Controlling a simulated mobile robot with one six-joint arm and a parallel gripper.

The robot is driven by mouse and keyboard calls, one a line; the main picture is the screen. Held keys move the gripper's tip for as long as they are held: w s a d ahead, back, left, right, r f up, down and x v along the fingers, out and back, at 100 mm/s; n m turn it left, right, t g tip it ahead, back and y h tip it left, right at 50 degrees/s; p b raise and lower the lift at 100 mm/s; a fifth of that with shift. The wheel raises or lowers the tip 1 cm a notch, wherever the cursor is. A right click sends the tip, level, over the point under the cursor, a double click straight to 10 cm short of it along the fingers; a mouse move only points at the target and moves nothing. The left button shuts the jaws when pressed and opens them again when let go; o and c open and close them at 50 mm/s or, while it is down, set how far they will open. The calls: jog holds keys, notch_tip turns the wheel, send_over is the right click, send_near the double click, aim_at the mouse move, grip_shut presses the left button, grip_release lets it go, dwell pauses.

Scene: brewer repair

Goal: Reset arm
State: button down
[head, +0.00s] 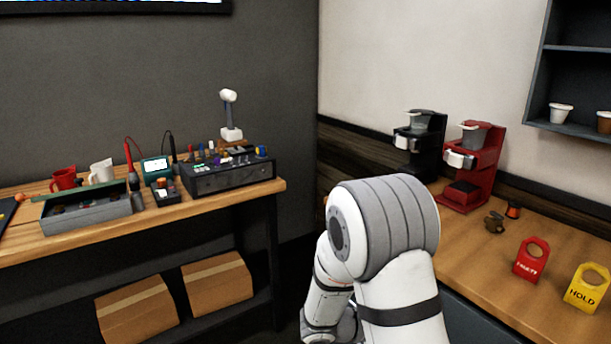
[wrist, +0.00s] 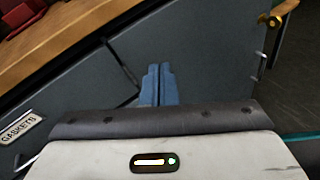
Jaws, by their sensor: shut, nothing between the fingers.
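My gripper (wrist: 158,85) shows in the wrist view with its two blue fingers together and empty. It is in front of a grey cabinet front (wrist: 65,95) below a wooden counter edge. In the head view my arm rises at the lower middle with a large bent joint, and the gripper itself is hidden.
A black brewer (head: 418,140) and a red brewer (head: 473,168) stand on the right counter (head: 470,240), near a red tag (head: 531,262) and a yellow tag (head: 587,288). A workbench (head: 90,235) with tools is at left, cardboard boxes (head: 137,310) beneath it.

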jog(key=s+r+m+g+y+p, duration=0.4)
jog(key=s+r+m+y, duration=0.5)
jog(key=s, duration=0.3)
jog(key=s+a+r+m+t+y+p, duration=0.3)
jog(key=a+r+m+y, duration=0.3)
jog(key=r, duration=0.3)
jog(key=shift+s+a+m+t, duration=0.7)
jog(key=shift+a+m, duration=0.1)
jog(key=shift+a, duration=0.1)
